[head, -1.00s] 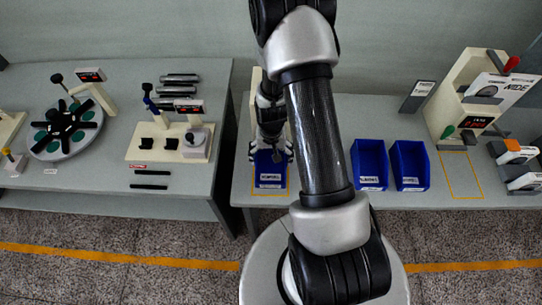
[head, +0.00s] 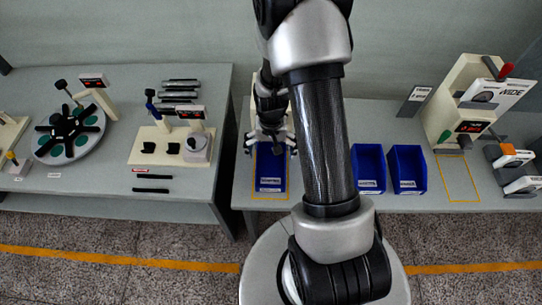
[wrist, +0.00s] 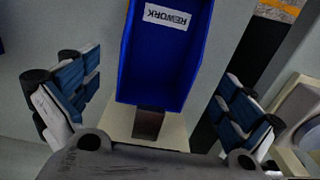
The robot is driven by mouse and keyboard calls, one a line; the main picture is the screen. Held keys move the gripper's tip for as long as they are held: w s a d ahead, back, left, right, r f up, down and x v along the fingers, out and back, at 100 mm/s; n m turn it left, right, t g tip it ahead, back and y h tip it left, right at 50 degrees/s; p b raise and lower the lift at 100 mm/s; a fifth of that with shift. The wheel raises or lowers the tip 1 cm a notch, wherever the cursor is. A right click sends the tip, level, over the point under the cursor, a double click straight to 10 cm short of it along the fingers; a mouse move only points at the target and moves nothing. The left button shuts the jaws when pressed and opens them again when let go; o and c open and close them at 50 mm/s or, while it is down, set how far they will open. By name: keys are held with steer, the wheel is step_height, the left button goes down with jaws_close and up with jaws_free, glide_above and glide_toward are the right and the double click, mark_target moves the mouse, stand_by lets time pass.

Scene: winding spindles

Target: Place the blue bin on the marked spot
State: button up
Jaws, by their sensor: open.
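A blue bin (head: 271,168) stands on the right bench inside a yellow outline (head: 270,197). In the wrist view the same bin (wrist: 165,65) shows its open inside and a white REWORK label, upside down. My gripper (head: 270,147) is open at the back end of the bin, with its fingers spread wide. In the wrist view the blue-padded fingers of my gripper (wrist: 160,98) stand apart on either side, clear of the bin walls. A second yellow outline (head: 458,178) on the right of the bench is empty.
Two more blue bins (head: 368,167) (head: 407,168) stand side by side to the right of my arm. A cream station (head: 462,105) stands behind the empty outline, with small devices (head: 515,165) at the far right. The left bench (head: 100,190) holds a round fixture and other tools.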

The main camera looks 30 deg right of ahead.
steer(key=a+r+n+t+p, duration=0.1)
steer(key=a+r+n, duration=0.15)
steer(key=r, duration=1.35)
steer(key=s+a+r+n+t, duration=0.1)
steer(key=s+a+r+n, duration=0.1)
steer(key=s+a+r, duration=0.3)
steer(key=s+a+r+n+t, duration=0.2)
steer(key=s+a+r, duration=0.3)
steer(key=s+r, duration=0.6)
steer(key=shift+r+t, duration=0.3)
steer(key=shift+r, duration=0.5)
steer(key=shift+s, duration=0.1)
